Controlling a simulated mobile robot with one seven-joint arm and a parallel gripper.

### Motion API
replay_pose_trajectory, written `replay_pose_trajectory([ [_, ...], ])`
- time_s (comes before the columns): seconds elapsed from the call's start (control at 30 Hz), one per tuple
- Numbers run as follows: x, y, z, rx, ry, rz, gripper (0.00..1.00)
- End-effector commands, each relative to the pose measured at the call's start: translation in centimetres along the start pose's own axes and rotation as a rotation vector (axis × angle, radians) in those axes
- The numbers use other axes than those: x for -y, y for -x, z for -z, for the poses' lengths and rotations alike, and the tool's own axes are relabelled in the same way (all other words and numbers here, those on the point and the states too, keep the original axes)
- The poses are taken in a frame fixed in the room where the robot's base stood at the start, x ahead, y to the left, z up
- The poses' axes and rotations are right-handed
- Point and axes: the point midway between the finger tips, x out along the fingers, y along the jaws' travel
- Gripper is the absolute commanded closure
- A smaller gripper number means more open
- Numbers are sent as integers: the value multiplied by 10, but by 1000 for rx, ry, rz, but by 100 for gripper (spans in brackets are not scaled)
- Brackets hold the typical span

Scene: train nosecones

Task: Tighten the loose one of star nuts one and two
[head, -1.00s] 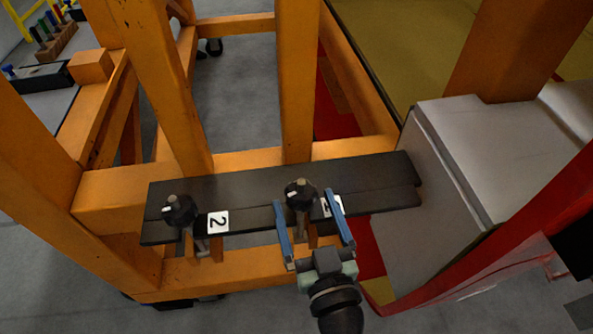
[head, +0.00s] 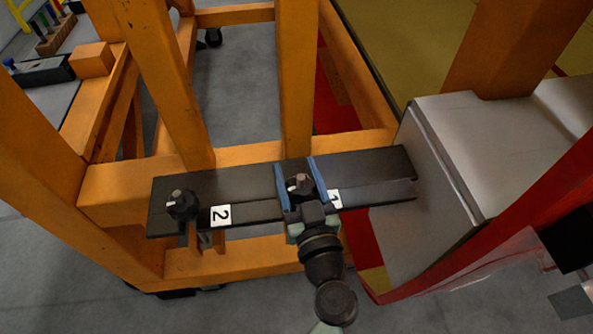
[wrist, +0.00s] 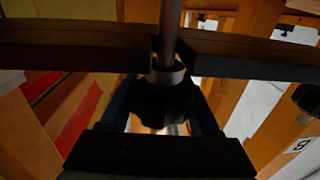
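Star nut one (head: 301,186) is a dark knob with a stud end on the black clamp bar (head: 375,168), beside the label "1" (head: 334,199). My gripper (head: 298,182) has its blue fingers on either side of this nut, closed in against it. The wrist view shows the nut (wrist: 165,102) between the fingers, below a metal rod (wrist: 168,40). Star nut two (head: 182,205) sits at the bar's left end beside the label "2" (head: 220,215), away from my gripper. It shows partly at the wrist view's right edge (wrist: 307,97). Which nut is loose cannot be told.
Orange frame posts (head: 296,90) rise just behind the bar. A grey block (head: 470,150) and a red curved panel (head: 480,262) stand to the right. A workbench with an orange block (head: 92,60) is at the upper left. Open floor lies in front.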

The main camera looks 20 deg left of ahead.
Motion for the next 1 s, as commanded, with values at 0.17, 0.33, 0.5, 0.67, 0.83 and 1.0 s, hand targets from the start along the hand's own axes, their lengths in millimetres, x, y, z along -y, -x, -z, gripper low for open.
replay_pose_trajectory([
  [0.17, 0, 0, 0, 0, 0, 0, 80],
  [0.33, 0, 0, 0, 1, 0, -8, 92],
  [0.5, -2, 0, -2, 7, -2, -78, 92],
  [0.67, -4, 1, -1, 2, -1, -129, 92],
  [0.83, -4, 1, 0, 0, -2, -136, 92],
  [1.0, -4, 1, 0, 0, -1, -136, 32],
])
